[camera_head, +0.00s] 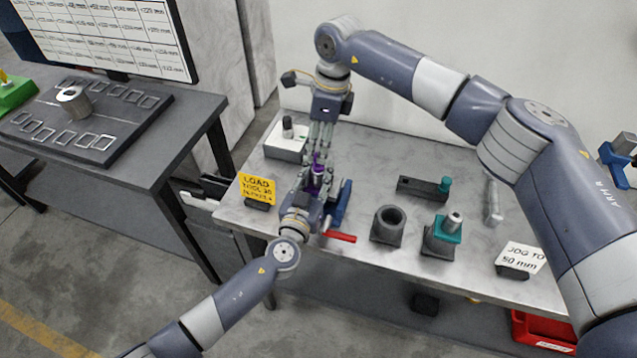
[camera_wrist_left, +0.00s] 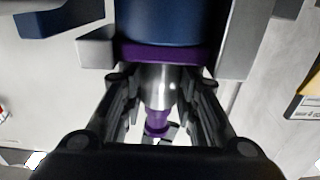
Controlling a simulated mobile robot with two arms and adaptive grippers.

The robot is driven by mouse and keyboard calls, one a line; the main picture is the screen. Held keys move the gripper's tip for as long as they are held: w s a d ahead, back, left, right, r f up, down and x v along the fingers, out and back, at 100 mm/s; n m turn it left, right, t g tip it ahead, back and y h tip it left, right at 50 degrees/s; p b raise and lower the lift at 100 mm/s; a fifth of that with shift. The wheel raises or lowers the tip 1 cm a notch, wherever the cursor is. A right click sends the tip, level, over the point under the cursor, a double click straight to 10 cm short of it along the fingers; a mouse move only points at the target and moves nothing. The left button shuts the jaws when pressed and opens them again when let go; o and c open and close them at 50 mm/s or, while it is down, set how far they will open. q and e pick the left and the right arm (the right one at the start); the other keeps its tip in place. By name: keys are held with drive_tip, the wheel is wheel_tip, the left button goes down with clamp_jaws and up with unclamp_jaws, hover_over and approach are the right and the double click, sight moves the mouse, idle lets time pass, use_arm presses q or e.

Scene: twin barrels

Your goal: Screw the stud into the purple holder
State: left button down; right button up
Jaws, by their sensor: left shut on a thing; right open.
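The purple holder stands upright at the blue vise on the bench. A small purple piece, seemingly the stud (camera_wrist_left: 157,122), sits at the cone's narrow end. I cannot tell how deep it is seated. My right gripper (camera_head: 321,146) points down just above, its fingers open around or over the stud's top.
The blue vise (camera_head: 341,203) with its red handle (camera_head: 340,236) stands close right of my left gripper. A yellow sign (camera_head: 257,188) is to the left and a white block (camera_head: 286,148) behind. A dark socket (camera_head: 388,226) and a teal-collared holder (camera_head: 447,229) stand to the right.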

drive_tip(key=o, duration=0.5)
wheel_tip(320, 180, up, 12)
drive_tip(key=d, duration=0.1)
drive_tip(key=shift+d, duration=0.4)
drive_tip(key=shift+s+f, duration=0.1)
use_arm(q)
drive_tip(key=c, duration=1.2)
unclamp_jaws()
drive_tip(key=shift+o, duration=0.2)
drive_tip(key=v, duration=1.2)
